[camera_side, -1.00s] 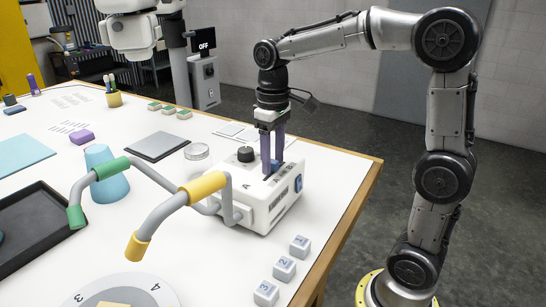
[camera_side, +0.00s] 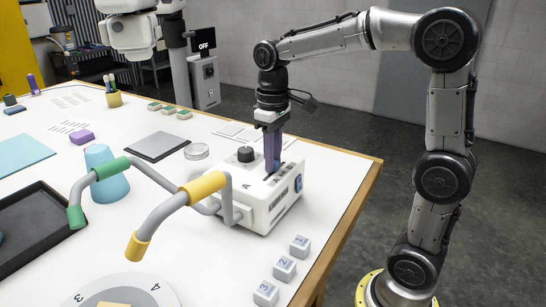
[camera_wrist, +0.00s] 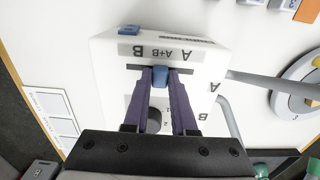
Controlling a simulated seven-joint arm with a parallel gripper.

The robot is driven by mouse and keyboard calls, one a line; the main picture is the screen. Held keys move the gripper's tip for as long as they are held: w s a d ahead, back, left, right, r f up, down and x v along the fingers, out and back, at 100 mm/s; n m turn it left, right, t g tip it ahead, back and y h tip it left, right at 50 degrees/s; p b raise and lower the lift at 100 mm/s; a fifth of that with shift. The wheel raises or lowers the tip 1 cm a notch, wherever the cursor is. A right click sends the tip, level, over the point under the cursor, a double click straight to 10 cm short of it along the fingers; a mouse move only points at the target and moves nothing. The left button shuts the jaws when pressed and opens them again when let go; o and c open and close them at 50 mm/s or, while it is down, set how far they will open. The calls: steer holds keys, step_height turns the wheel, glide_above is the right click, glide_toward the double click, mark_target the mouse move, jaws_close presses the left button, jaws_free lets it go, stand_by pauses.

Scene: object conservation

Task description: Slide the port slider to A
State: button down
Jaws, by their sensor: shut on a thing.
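The white box (camera_side: 262,214) stands on the table. In the wrist view, the blue port slider (camera_wrist: 160,77) sits near the middle of a dark slot. The label strip (camera_wrist: 166,52) beside the slot reads A, A+B, B, upside down, with A at the right and B at the left. The slider is beside A+B. My gripper (camera_wrist: 160,75) reaches down over the box and is shut on the slider, with one purple finger on each side. In the side view, my gripper (camera_side: 272,170) hides most of the slider.
A black knob (camera_side: 245,154) stands on the box top, close to my fingers. Bent grey tubes with yellow (camera_side: 207,187) and green (camera_side: 113,168) sleeves rise beside the box. Numbered cubes (camera_side: 284,268) lie near the table edge. A clear round dish (camera_side: 197,151) lies behind the box.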

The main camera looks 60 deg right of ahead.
mark_target(265, 178)
stand_by(0.9)
steer(key=shift+a, duration=1.75)
steer(key=c, duration=0.7)
jaws_free()
steer(key=shift+r, duration=6.95)
